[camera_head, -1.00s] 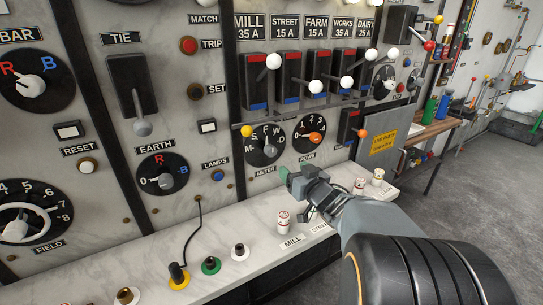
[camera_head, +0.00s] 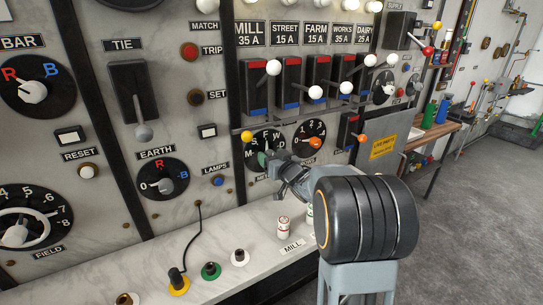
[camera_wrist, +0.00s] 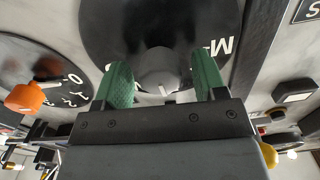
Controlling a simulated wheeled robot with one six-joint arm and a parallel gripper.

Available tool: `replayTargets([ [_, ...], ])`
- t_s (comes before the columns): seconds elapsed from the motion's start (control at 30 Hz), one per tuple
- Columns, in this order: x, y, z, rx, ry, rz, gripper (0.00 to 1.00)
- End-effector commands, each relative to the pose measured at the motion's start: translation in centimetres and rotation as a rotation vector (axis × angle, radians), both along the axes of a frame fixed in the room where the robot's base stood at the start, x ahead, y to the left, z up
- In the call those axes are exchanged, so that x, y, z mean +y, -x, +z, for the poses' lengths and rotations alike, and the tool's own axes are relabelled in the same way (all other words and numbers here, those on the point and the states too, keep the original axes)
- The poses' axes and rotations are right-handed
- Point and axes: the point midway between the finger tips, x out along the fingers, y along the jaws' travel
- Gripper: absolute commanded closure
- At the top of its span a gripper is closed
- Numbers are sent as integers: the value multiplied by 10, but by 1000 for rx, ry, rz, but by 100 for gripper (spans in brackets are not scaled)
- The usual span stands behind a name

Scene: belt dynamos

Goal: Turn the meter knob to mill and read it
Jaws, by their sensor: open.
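In the wrist view the grey meter knob (camera_wrist: 158,70) sits between my two green fingers (camera_wrist: 163,82), with a gap on each side. The gripper is open. A white mark shows on the knob's lower end in that view. The letter M shows right of the knob; I cannot tell which letter the mark points at.
Several lever switches with white balls stand above, under a MILL label (camera_head: 250,34) and others. A yellow ball (camera_head: 247,136) is just left of the dial.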

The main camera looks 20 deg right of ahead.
Motion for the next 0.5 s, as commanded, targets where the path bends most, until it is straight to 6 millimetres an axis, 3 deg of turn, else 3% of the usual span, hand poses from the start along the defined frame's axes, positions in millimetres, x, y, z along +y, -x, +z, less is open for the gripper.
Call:
replayTargets([
  [0.43, 1, -7, 0, 0, 0, 1, 35],
  [0.5, 1, -7, 0, 0, 0, 0, 42],
])
